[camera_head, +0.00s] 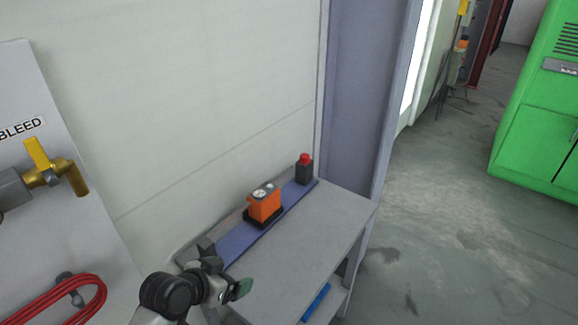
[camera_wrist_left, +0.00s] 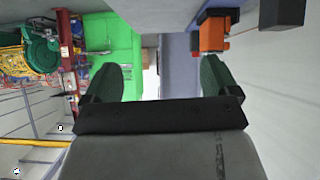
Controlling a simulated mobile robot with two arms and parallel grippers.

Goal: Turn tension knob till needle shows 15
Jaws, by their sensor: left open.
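A small orange device (camera_head: 264,209) stands on a dark base on the bench. A round pale gauge (camera_head: 261,193) is on its top face. The gauge is too small for me to read its needle, and I cannot make out the tension knob. In the left wrist view an orange block with dark parts (camera_wrist_left: 213,36) shows at the upper right, beside one finger. My left gripper (camera_head: 241,289) is over the near left part of the bench, apart from the orange device. Its two dark green fingers (camera_wrist_left: 160,75) are spread with nothing between them. My right gripper is not in view.
The grey bench (camera_head: 300,240) stands against the pale wall, with a blue strip along its back. A black box with a red button (camera_head: 304,168) stands at its far end. A panel with a yellow valve (camera_head: 47,172) is at left. A green cabinet (camera_head: 535,130) stands beyond open floor.

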